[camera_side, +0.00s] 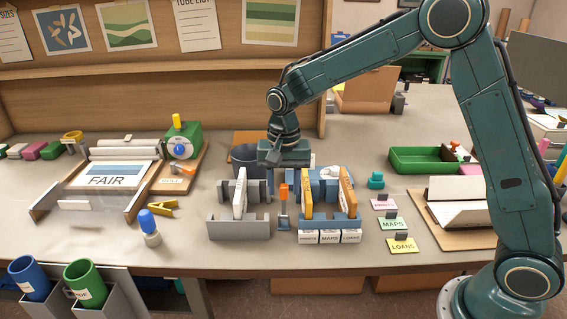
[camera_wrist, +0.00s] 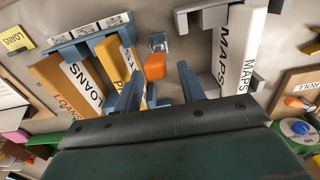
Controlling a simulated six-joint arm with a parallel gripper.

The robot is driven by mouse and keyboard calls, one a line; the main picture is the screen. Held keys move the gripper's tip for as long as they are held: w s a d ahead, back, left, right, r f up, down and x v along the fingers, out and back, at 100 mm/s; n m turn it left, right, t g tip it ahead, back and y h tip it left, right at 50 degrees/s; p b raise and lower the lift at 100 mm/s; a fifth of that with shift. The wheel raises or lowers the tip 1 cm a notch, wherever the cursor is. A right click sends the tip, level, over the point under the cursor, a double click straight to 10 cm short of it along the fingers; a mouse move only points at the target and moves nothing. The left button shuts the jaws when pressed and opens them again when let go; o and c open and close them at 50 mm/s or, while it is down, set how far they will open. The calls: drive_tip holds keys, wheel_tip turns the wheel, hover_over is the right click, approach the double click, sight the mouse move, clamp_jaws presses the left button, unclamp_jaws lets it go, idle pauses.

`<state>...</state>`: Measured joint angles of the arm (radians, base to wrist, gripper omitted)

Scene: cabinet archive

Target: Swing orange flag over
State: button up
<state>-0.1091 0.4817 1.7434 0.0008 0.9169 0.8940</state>
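The orange flag (camera_side: 284,191) stands upright on a small grey stand (camera_side: 283,222) between two file racks on the table. In the wrist view the orange flag (camera_wrist: 154,66) shows as a rounded block just beyond the gap between my fingers. My gripper (camera_side: 284,165) is above and behind the flag in the side view, its fingertips hard to make out there. In the wrist view my gripper (camera_wrist: 160,82) is open, its two blue-grey fingers apart with nothing clearly held between them. Whether the fingers touch the flag cannot be told.
A blue rack (camera_side: 329,222) with orange and yellow binders is close on the right. A dark bin (camera_side: 246,158) stands behind. Table in front of the flag is clear.

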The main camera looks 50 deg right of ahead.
wheel_tip(320, 180, up, 7)
idle(0.8)
idle(0.4)
wheel_tip(320, 180, up, 14)
drive_tip(key=shift+f, duration=0.15)
idle(0.5)
drive_tip(key=s+d+r+n+t, duration=0.1)
drive_tip(key=s+d+n, duration=0.1)
drive_tip(key=s, duration=0.5)
drive_tip(key=s+d+r+n+t, duration=0.1)
drive_tip(key=s+n+t, duration=0.1)
drive_tip(key=s, duration=0.5)
drive_tip(key=s+d+f+n+t, duration=0.1)
drive_tip(key=s+f+n, duration=0.1)
drive_tip(key=s+f, duration=0.2)
drive_tip(key=s+d+f+n+t, duration=0.1)
drive_tip(key=s+f+n, duration=0.2)
drive_tip(key=s, duration=0.7)
drive_tip(key=shift+f+t, duration=0.3)
drive_tip(key=shift+f, duration=0.55)
